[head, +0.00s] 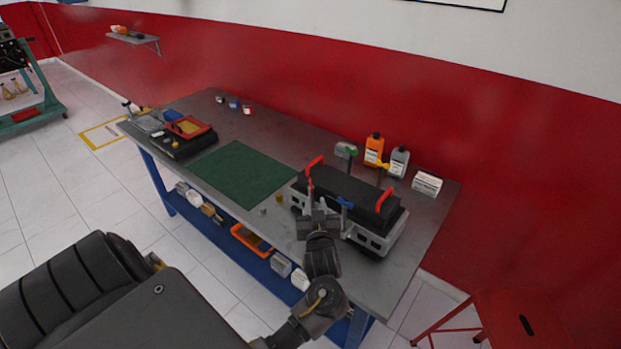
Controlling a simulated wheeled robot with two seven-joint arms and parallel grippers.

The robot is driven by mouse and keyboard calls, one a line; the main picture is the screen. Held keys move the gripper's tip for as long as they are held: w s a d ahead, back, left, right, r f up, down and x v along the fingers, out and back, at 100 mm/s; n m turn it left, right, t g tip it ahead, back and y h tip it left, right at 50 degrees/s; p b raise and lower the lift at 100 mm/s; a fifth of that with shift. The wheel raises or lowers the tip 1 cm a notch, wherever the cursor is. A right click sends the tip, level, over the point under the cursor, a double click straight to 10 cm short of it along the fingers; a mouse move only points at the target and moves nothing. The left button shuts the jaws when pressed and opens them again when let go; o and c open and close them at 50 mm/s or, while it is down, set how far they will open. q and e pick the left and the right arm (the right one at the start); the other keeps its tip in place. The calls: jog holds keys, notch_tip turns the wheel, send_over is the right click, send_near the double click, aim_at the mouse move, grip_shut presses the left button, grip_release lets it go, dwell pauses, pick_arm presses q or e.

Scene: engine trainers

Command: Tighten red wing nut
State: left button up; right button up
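The engine trainer, a grey block with a black cover (345,193), stands at the right end of the workbench. Two red handles (315,161) rise from its cover. A small red part (310,184) at the cover's near left corner looks like the red wing nut; it is partly hidden and hard to make out. A blue wing nut (346,204) sits on the near side; green (351,152) and yellow (383,166) ones are on the far side. My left gripper (317,207) is at the near left side, just below the red part. Its finger gap and any contact are unclear. My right gripper is out of view.
The grey workbench (290,135) has a green mat (240,172) left of the trainer. A black tray (180,144) is at the left end. A red stool (520,315) stands at right.

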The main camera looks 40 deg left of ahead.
aim_at(310, 194)
pick_arm(q)
jog(key=shift+y, duration=0.3)
jog(key=p+x, duration=0.2)
jog(key=x, duration=0.9)
jog(key=shift+s+a+r+p, duration=0.1)
jog(key=shift+s+r+p, duration=0.1)
jog(key=shift+p, duration=0.15)
jog(key=shift+w, duration=0.1)
jog(key=shift+c, duration=0.5)
grip_shut()
